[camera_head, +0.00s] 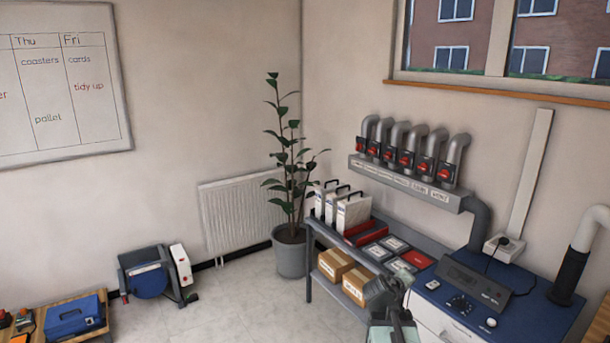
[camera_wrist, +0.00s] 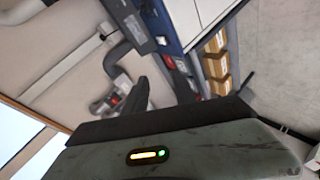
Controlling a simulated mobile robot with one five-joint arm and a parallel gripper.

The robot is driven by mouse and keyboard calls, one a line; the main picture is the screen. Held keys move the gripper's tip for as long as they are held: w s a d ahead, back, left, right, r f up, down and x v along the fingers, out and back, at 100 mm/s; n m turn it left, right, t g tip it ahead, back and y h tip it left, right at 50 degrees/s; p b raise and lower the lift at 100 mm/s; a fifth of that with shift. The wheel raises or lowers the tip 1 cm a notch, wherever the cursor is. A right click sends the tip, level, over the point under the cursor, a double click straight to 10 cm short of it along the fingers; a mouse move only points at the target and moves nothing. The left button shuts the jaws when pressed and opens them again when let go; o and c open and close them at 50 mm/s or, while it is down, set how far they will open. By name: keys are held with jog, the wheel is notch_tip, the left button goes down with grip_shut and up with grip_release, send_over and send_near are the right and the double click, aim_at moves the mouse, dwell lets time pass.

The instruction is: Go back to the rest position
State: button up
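My gripper (camera_head: 382,290) shows at the lower middle right of the head view, dark and partly cut off by the bottom edge with my grey-green arm. It is in front of the shelf table and beside the blue-topped machine (camera_head: 455,318). I see nothing clearly held in it. The wrist view is tilted and filled at the bottom by my own grey-green housing with a small lit indicator.
A grey shelf table (camera_head: 310,262) holds binders (camera_head: 353,213), flat trays and cardboard boxes (camera_head: 335,265). Pipes with red valves (camera_head: 405,158) run along the wall above. A potted plant (camera_head: 290,250), a blue reel (camera_head: 150,280) and a wooden pallet (camera_head: 92,332) stand left. Floor between is clear.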

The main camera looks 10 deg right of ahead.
jog(key=a+f+g+y, duration=0.1)
jog(key=a+f+y, duration=0.15)
jog(key=a, duration=0.55)
jog(key=a+f+y, duration=0.1)
jog(key=a+f, duration=0.2)
jog(key=a, duration=0.4)
jog(key=s+a+f+m+g+y, duration=0.1)
jog(key=s+a+f+g+y, duration=0.2)
jog(key=s+a, duration=0.2)
jog(key=s+a+f+m+g+y, duration=0.1)
jog(key=s+a+f+g+y, duration=0.2)
jog(key=s+a, duration=0.3)
jog(key=a, duration=0.5)
jog(key=shift+s+a+f+m, duration=0.15)
jog(key=shift+s+m, duration=0.05)
jog(key=shift+m, duration=0.2)
